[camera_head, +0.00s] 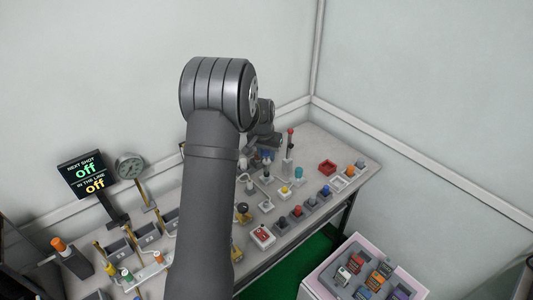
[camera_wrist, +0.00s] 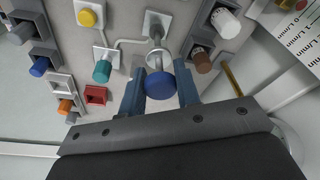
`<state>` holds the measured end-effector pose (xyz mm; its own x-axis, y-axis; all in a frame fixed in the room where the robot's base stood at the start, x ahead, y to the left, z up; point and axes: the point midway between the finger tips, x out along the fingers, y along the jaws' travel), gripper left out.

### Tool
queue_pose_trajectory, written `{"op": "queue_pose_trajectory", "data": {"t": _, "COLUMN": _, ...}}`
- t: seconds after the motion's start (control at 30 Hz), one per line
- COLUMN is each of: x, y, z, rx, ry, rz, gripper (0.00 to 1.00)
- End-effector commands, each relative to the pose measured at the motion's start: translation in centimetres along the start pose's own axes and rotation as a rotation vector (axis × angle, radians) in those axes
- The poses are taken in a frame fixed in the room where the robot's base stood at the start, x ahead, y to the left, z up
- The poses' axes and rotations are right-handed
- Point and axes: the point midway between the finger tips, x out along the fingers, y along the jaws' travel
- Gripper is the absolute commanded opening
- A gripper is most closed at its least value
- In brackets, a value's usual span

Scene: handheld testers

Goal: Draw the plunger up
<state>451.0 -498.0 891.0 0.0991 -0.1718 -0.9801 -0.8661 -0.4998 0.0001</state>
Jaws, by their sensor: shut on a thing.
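In the wrist view, a round blue knob (camera_wrist: 160,87) sits between the two blue-grey fingers of my gripper (camera_wrist: 160,90). The fingers are shut on it from both sides. A thin metal rod (camera_wrist: 156,36) and a pale round collar (camera_wrist: 158,58) line up behind the knob, with a white square base on the bench behind them. The blue knob and rod look like the plunger. In the head view, my arm covers most of the gripper and the place where it holds.
A teal knob (camera_wrist: 102,71), a yellow knob (camera_wrist: 87,18) and a brown knob (camera_wrist: 202,61) stand close around my gripper. In the head view, a red-tipped lever (camera_head: 290,140) rises at the back of the bench, and a display (camera_head: 84,174) reads "off" twice.

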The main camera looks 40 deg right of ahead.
Motion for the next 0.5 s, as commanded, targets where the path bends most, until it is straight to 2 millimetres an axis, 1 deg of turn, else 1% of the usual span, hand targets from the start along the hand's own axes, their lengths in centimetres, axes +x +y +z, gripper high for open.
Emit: {"op": "queue_pose_trajectory", "data": {"t": 0.5, "x": -1.6, "y": 0.0, "z": -0.4, "rx": 0.000, "ry": 0.001, "rz": 0.000, "gripper": 0.10}}
